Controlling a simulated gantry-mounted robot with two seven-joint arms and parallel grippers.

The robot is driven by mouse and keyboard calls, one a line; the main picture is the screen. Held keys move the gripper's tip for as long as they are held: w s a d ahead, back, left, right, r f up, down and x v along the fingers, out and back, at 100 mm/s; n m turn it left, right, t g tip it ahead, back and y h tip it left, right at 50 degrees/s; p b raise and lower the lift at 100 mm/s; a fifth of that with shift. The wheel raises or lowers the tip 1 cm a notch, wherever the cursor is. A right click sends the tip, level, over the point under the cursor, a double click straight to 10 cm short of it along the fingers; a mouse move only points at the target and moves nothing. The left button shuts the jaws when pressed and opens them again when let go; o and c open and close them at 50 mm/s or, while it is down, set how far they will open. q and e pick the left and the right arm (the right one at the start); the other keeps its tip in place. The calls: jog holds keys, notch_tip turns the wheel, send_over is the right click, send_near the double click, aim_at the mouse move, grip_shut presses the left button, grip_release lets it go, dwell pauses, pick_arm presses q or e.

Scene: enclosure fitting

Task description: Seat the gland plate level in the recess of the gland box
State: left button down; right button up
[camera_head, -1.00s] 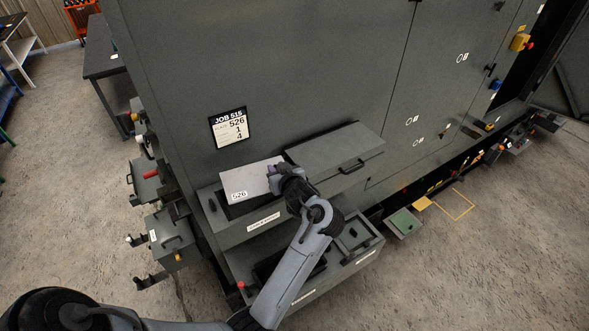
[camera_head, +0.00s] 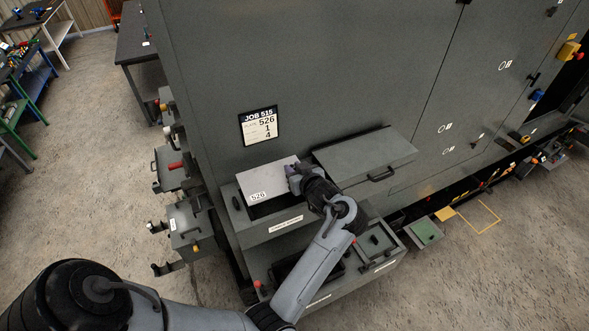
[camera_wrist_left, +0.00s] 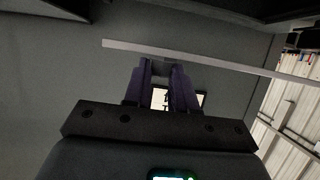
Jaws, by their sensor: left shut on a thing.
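The gland plate (camera_head: 262,181) is a flat light-grey sheet marked 526. It lies over the open top of the gland box (camera_head: 270,229), a dark grey box with a white label on its front. A dark part of the recess shows along the plate's front edge. I cannot tell whether the plate touches the box. My left gripper (camera_head: 293,175) is shut on the plate's right edge. In the left wrist view the plate (camera_wrist_left: 225,65) is a thin slanting pale bar, crossing at the fingertips (camera_wrist_left: 165,65). My right gripper is out of view.
A grey lid-like panel with a handle (camera_head: 365,158) stands just right of the plate. The tall cabinet wall with a job card (camera_head: 259,126) rises behind. A lower tray with compartments (camera_head: 375,243) is below. Handled boxes (camera_head: 188,226) hang at the left.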

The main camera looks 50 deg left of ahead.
pick_arm(q)
jog(key=shift+f+b, duration=0.85)
jog(key=shift+f, duration=0.6)
jog(key=shift+f+b, duration=1.4)
jog(key=shift+f, duration=0.9)
jog(key=c, duration=0.8)
grip_release()
jog(key=shift+c, duration=0.2)
